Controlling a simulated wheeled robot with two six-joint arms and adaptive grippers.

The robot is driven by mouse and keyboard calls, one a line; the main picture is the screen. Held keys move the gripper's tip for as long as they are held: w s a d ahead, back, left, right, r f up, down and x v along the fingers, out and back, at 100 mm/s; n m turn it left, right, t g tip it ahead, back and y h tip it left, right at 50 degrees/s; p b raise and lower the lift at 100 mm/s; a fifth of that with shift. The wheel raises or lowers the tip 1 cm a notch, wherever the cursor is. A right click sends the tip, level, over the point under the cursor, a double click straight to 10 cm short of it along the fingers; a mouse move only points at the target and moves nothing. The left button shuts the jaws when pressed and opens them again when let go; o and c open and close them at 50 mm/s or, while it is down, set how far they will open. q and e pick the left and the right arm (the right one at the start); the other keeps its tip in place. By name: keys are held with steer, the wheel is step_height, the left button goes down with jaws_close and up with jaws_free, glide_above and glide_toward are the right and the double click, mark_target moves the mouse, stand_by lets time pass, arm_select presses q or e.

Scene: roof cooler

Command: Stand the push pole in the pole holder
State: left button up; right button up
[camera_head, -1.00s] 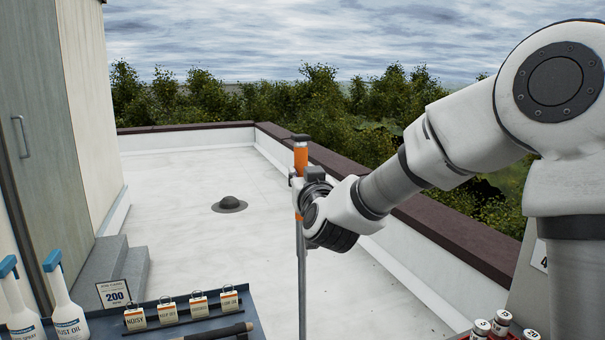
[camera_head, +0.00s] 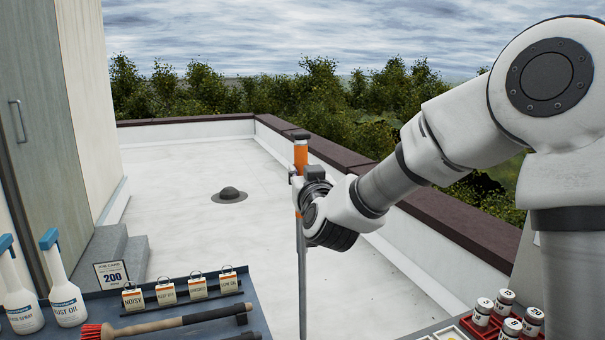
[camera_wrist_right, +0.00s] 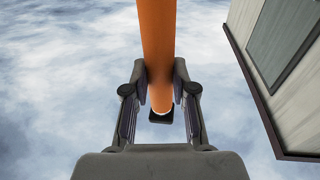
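The push pole (camera_head: 302,270) stands upright in front of me, a grey shaft with an orange grip and a dark cap on top. The pole's lower end is cut off by the bottom of the head view. I cannot make out the pole holder. My left gripper is not in view.
A dark tray (camera_head: 85,303) at lower left holds spray bottles (camera_head: 65,297), tags (camera_head: 165,291) and a red-bristled brush (camera_head: 170,323). A red crate of small jars (camera_head: 480,331) is at lower right. The roof floor (camera_head: 185,190) beyond is mostly clear, with one dark vent (camera_head: 229,195).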

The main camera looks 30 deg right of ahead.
steer(key=o, duration=0.5)
